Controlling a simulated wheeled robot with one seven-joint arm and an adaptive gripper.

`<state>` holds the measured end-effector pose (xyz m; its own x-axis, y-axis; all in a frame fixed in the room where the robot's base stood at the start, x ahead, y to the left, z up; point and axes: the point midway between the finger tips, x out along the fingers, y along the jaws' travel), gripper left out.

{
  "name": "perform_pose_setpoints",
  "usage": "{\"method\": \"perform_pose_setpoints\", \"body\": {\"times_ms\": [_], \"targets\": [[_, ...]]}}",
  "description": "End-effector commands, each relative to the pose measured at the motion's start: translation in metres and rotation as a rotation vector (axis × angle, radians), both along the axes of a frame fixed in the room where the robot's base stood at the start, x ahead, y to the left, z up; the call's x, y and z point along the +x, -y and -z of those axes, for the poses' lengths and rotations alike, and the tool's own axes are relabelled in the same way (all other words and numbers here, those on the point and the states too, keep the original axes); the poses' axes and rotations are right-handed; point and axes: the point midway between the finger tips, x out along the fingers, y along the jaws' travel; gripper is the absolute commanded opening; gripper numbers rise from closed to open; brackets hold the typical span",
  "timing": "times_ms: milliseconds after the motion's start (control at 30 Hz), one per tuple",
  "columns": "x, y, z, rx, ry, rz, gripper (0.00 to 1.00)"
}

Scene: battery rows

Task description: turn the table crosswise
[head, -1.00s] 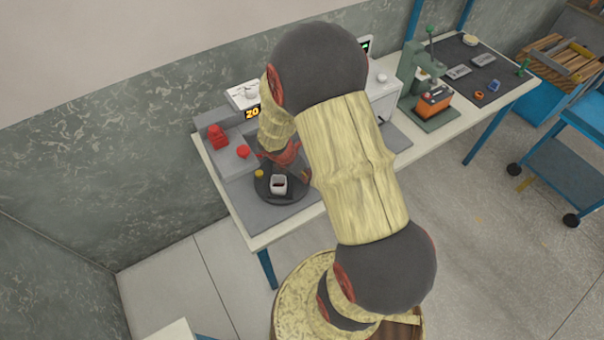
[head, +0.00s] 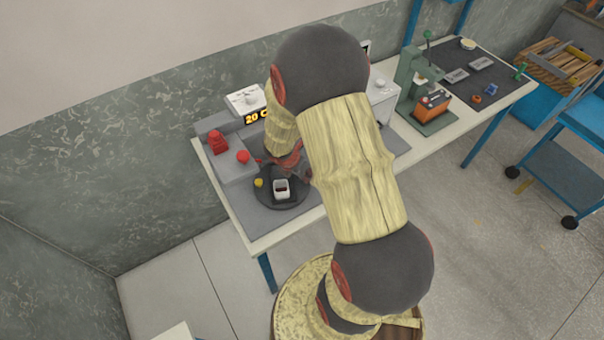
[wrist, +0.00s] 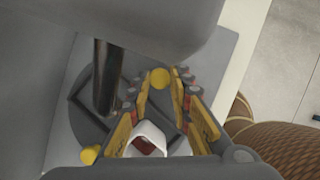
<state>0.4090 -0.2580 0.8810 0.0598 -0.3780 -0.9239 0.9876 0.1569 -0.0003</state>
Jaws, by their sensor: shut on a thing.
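The round dark turntable (head: 268,199) lies on a grey plate at the left end of the workbench. A yellow knob (head: 258,183) stands at its left rim, also in the wrist view (wrist: 88,154). A white, open-topped block (head: 281,187) with a dark red inside stands on the turntable; it shows low in the wrist view (wrist: 148,138). My gripper (wrist: 160,84) is over the turntable, its fingers shut on a second yellow knob (wrist: 160,77) at the tips. In the head view my arm hides most of the gripper and the turntable's right side.
A grey housing with a red button (head: 242,157) and an orange-lit display (head: 256,116) stands behind the turntable. A dark post (wrist: 107,75) rises close left of the fingers. A green press (head: 410,80) with an orange-black battery (head: 433,104) is farther right.

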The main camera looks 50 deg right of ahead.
Motion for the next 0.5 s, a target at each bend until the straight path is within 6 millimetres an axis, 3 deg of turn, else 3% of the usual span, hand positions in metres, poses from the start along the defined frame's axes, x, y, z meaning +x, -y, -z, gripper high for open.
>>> {"method": "perform_pose_setpoints", "body": {"times_ms": [200, 233, 500], "targets": [[-0.0001, 0.0001, 0.0001, 0.000, 0.000, 0.001, 0.00], [-0.0001, 0.0001, 0.0001, 0.000, -0.001, 0.001, 0.21], [0.0000, 0.0000, 0.0001, 0.000, 0.000, 0.001, 0.37]]}}
